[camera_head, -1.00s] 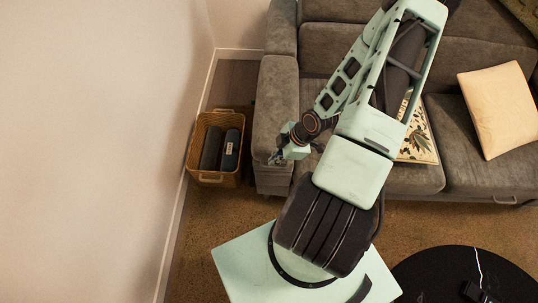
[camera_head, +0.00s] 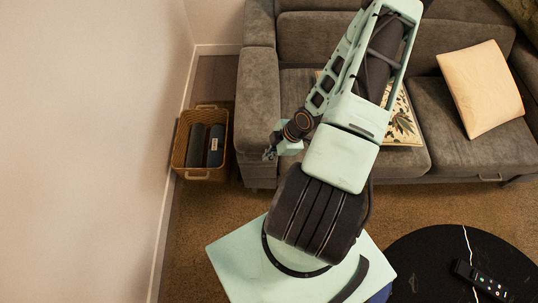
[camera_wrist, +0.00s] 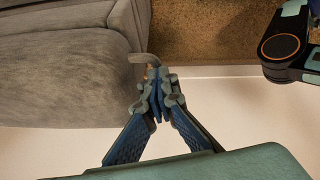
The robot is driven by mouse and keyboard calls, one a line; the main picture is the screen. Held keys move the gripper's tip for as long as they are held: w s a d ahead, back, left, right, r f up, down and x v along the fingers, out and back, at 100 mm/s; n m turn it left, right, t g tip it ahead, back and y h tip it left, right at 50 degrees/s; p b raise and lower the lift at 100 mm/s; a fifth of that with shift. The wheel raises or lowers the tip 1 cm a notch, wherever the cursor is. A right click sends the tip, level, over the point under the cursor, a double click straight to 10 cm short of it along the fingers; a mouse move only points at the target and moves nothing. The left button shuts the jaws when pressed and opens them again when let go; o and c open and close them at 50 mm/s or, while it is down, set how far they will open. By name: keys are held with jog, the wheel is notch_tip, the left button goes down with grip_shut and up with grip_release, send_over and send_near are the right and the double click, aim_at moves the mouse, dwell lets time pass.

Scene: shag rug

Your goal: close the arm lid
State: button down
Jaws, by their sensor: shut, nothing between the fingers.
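The grey sofa's left arm (camera_head: 258,100) stands at the upper left of the sofa in the head view. I cannot make out a separate lid or its angle there. My gripper (camera_head: 269,153) is at the front end of this arm; contact cannot be told. In the wrist view, my gripper (camera_wrist: 157,88) has its fingers together and holds nothing. The grey sofa upholstery (camera_wrist: 60,80) fills the left of that view. A thin grey bent piece (camera_wrist: 143,58) sticks out just beyond the fingertips; I cannot tell whether they touch it.
A wicker basket (camera_head: 178,160) with dark rolled items stands left of the sofa, by the white wall (camera_head: 90,130). A cream cushion (camera_head: 480,90) lies on the seat. A round black table (camera_head: 425,262) with a remote (camera_head: 482,281) is at lower right. Brown carpet lies between.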

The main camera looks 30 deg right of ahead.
jog(key=shift+s+d+f, duration=0.45)
jog(key=shift+f, duration=0.15)
jog(key=w+a+v, duration=0.1)
jog(key=v, duration=1.1)
jog(key=shift+r, duration=0.65)
jog(key=shift+s, duration=0.1)
